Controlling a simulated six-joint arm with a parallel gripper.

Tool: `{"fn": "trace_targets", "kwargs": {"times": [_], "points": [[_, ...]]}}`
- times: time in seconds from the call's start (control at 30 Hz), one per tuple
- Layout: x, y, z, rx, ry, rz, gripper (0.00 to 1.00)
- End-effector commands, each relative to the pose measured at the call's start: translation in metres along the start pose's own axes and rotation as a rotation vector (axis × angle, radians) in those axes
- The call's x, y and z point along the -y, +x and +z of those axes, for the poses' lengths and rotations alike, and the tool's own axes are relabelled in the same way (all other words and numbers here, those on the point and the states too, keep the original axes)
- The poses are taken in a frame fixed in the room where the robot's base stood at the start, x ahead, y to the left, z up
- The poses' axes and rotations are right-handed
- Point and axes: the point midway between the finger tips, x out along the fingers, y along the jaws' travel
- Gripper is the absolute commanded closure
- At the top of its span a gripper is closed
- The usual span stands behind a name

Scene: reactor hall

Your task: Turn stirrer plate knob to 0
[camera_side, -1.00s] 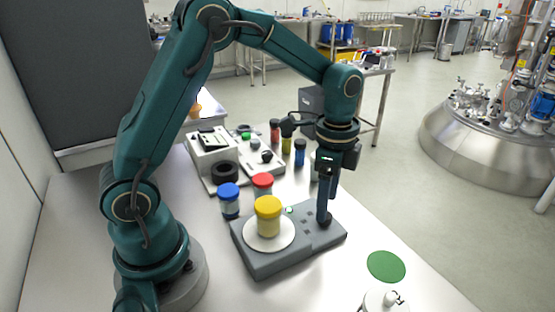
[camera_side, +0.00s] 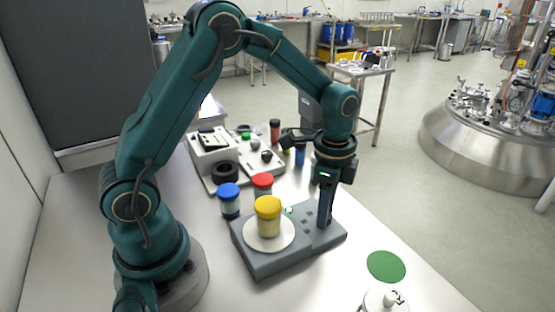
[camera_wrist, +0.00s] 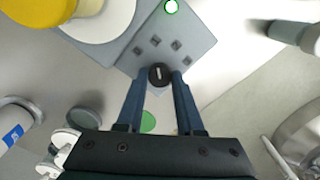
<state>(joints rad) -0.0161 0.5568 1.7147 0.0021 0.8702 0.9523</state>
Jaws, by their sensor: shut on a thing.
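The stirrer plate (camera_side: 268,262) is a grey slab on the white table, with a round white top plate (camera_side: 287,236) and a control panel on its right. Its knob (camera_wrist: 159,75) is black and round with a white mark, seen in the wrist view below several small buttons. My gripper (camera_side: 324,224) points down at the panel end of the plate; in the wrist view its two blue fingers (camera_wrist: 160,80) are on either side of the knob, shut on it. In the side view the fingers hide the knob. A yellow-lidded jar (camera_side: 268,214) stands on the white plate.
A blue-lidded jar (camera_side: 229,201) and a red-lidded jar (camera_side: 263,184) stand behind the plate. A white device (camera_side: 212,148) is further back. A green disc (camera_side: 386,266) and a white-topped vessel (camera_side: 384,300) lie to the front right.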

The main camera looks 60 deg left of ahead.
Motion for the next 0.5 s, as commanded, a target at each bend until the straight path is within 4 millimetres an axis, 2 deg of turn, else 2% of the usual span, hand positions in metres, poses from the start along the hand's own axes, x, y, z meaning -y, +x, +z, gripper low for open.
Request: {"fn": "trace_targets", "kwargs": {"times": [0.23, 0.5], "points": [[0.0002, -0.0004, -0.0004, -0.002, -0.107, 0.000, 1.00], [0.0004, -0.0006, -0.0006, -0.003, -0.321, 0.001, 1.00]]}}
